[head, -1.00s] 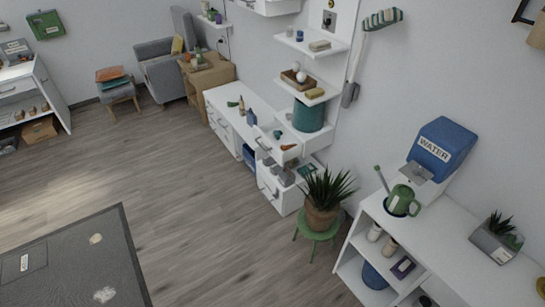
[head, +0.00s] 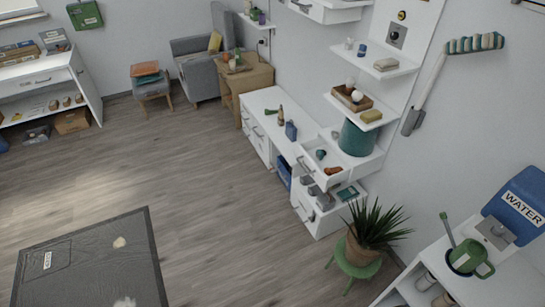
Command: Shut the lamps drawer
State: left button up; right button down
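A white desk unit with drawers stands against the wall in the head view. One small white drawer (head: 309,171) is pulled out, with a teal item (head: 320,154) and an orange-brown item (head: 333,170) in it. I cannot read any label that tells which drawer is the lamps drawer. Neither of my grippers is in view.
A plant on a green stool (head: 356,267) stands right of the drawers. A low white cabinet (head: 266,103) adjoins them on the left. A dark-topped table (head: 90,262) is at the lower left. The wooden floor (head: 215,200) between is clear.

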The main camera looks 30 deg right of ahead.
aim_at(305, 152)
jog(key=i, duration=0.9)
jog(key=z, duration=0.75)
jog(key=i, duration=0.8)
jog(key=z, duration=0.65)
